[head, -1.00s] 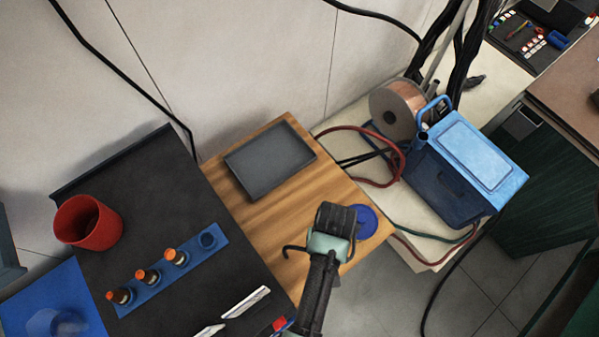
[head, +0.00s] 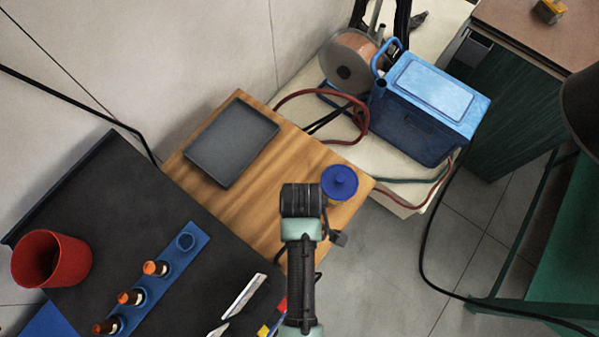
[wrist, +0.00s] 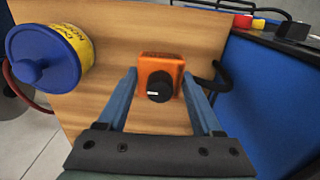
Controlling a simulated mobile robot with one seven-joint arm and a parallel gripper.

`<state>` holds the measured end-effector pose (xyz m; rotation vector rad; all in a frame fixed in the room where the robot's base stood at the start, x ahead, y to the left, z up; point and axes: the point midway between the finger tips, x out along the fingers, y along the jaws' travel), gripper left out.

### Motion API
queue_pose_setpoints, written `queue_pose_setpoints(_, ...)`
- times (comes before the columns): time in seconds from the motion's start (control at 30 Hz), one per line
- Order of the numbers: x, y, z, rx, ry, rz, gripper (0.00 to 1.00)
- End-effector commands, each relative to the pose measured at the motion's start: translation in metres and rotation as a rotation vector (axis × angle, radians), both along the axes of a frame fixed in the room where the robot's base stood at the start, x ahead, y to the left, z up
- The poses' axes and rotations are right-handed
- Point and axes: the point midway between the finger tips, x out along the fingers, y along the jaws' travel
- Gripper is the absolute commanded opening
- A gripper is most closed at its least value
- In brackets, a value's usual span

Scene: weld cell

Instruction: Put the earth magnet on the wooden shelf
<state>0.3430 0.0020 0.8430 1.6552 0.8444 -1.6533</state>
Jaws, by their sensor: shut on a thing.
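The earth magnet is an orange block (wrist: 161,68) with a black knob on its face, seen in the wrist view between the two blue fingers of my gripper (wrist: 160,84). My gripper is shut on it. In the head view my gripper (head: 301,200) is over the front part of the wooden shelf (head: 255,205) and hides the magnet. The wood fills the background behind the magnet in the wrist view. I cannot tell whether the magnet touches the shelf.
A blue lidded tin (head: 339,183) stands on the shelf close to the right of my gripper. A grey tray (head: 231,142) lies farther back. A dark bench (head: 105,215) with a red cup (head: 50,259) and a blue bottle rack (head: 171,270) adjoins at left. Bare wood lies between tray and gripper.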

Motion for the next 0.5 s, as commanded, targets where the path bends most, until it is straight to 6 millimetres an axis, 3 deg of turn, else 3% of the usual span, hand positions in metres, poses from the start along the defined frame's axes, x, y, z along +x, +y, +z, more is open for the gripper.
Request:
queue_pose_setpoints(0.23,0.001,0.0,-0.032,0.0,0.0,-0.001,0.0)
queue_pose_setpoints(0.5,0.001,0.0,-0.037,0.0,-0.002,-0.001,0.0)
